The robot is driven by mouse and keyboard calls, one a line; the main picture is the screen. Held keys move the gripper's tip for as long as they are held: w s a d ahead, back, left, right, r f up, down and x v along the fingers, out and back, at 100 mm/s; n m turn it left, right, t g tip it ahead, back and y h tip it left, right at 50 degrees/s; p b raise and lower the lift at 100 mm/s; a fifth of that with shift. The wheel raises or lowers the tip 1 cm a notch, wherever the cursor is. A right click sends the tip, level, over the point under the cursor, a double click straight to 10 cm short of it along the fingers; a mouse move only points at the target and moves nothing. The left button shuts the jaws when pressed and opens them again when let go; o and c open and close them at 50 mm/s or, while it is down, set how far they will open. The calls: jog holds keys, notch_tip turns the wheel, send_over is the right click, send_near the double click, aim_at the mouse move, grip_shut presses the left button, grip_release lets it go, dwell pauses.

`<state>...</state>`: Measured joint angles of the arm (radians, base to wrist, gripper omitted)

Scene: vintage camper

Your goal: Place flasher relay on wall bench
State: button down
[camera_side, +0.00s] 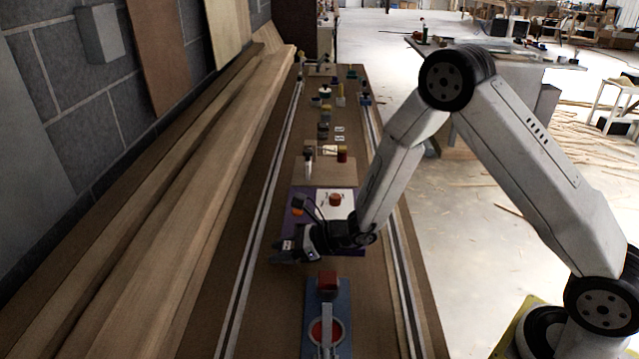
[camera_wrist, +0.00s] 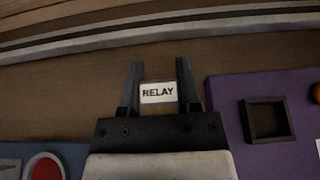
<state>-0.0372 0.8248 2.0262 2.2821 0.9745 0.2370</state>
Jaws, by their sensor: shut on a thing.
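My gripper (camera_side: 287,252) is shut on the flasher relay (camera_side: 288,244), low over the brown wall bench (camera_side: 262,290), left of the arm's wrist. In the wrist view the relay (camera_wrist: 158,93) is a small block with a white label reading RELAY and a yellowish lower part, between the two dark fingers of my gripper (camera_wrist: 158,80). The bench top (camera_wrist: 70,72) beyond the fingertips is bare up to a pale rail. I cannot tell whether the relay touches the bench.
A purple panel (camera_wrist: 228,92) with a square dark recess (camera_wrist: 265,118) lies right of the gripper in the wrist view. Long timber (camera_side: 170,200) lies along the wall.

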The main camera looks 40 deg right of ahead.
aim_at(283, 272)
jog(key=shift+f, duration=0.1)
jog(key=shift+f, duration=1.7)
jog(key=shift+f, duration=0.15)
jog(key=shift+c, duration=1.5)
grip_release()
jog(key=shift+s+d+r, duration=0.1)
jog(key=shift+r, duration=0.15)
jog(key=v, duration=1.1)
jog(key=shift+s+d, duration=0.25)
jog(key=shift+s, duration=0.1)
